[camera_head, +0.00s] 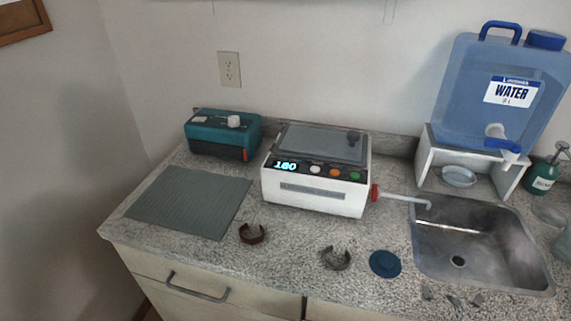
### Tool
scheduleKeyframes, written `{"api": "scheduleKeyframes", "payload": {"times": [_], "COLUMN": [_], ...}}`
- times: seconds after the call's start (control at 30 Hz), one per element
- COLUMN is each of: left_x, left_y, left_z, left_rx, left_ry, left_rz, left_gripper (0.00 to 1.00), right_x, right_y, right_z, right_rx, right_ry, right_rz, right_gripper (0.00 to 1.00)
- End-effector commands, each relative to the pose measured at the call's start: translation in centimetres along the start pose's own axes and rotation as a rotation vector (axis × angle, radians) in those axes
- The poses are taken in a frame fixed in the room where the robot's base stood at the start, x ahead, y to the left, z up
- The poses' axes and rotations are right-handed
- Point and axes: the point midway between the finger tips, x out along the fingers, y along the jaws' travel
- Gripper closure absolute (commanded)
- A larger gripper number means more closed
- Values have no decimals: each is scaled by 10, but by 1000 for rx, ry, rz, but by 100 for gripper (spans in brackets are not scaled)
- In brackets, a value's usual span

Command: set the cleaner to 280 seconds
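The cleaner (316,183) is a white box with a grey lid on the counter, left of the sink. Its lit display (286,166) shows three digits, which look like 160 or 180; the middle digit is too small to be sure of. Right of the display are a white button (315,169), an orange button (335,172) and a green button (355,176). A red fitting and a white spout stick out on the right side towards the sink. Neither of my grippers is in view.
A teal device (223,133) and a grey mat (190,201) are to the left. Two dark open rings (252,234) (336,259) and a blue disc (385,263) lie in front. A sink (482,222), water tank (497,90) and green bottle (541,180) are right.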

Motion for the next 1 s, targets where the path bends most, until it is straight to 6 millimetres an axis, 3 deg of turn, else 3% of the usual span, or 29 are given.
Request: {"api": "scheduleKeyframes", "payload": {"times": [0.17, 0.6, 1.0], "left_x": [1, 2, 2], "left_y": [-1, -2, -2], "left_z": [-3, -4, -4], "left_rx": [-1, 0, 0], "left_ry": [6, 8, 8], "left_rz": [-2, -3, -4], "left_gripper": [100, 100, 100], "right_x": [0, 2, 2], "right_y": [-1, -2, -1], "right_z": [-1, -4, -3], "right_rx": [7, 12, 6], "right_ry": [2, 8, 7], "right_rz": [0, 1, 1], "right_gripper": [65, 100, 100]}}
